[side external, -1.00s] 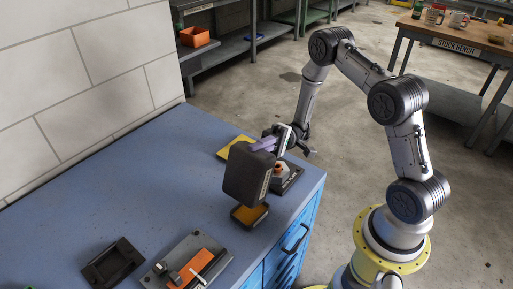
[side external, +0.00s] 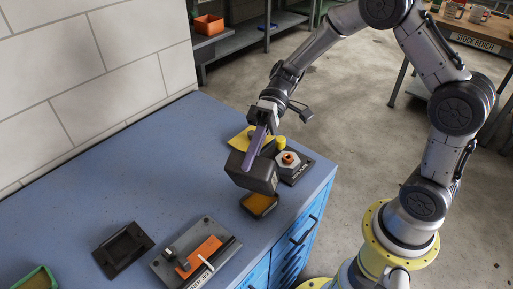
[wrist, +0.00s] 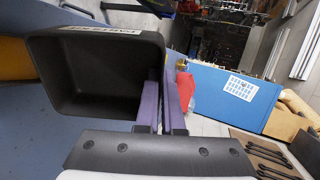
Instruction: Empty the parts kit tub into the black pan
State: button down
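My gripper (side external: 256,148) has its purple fingers shut on one wall of a dark grey tub (side external: 252,174), held above the bench. In the wrist view the fingers (wrist: 164,80) pinch the tub's right wall, and the tub (wrist: 62,75) carries a label at its rim. The tub's open side faces the wrist camera and the inside that shows looks bare. A small black-rimmed pan (side external: 244,204) with an orange-yellow inside sits on the bench just below the tub. A shallow black tray (side external: 123,251) lies further left. I cannot tell which is the black pan.
A dark plate with a white hexagonal piece and orange nut (side external: 289,160) stands right of the tub, near a yellow cylinder (side external: 281,141). A yellow sheet (side external: 240,138) lies behind. A fixture with an orange plate (side external: 199,253) is in front.

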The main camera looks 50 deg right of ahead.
jog(key=s+a+f+t+h, duration=0.1)
jog(key=a+f+t+h, duration=0.3)
jog(key=f+h, duration=0.3)
jog(key=shift+s+a+f+h, duration=0.3)
jog(key=shift+a+h, duration=0.25)
jog(key=shift+h, duration=2.25)
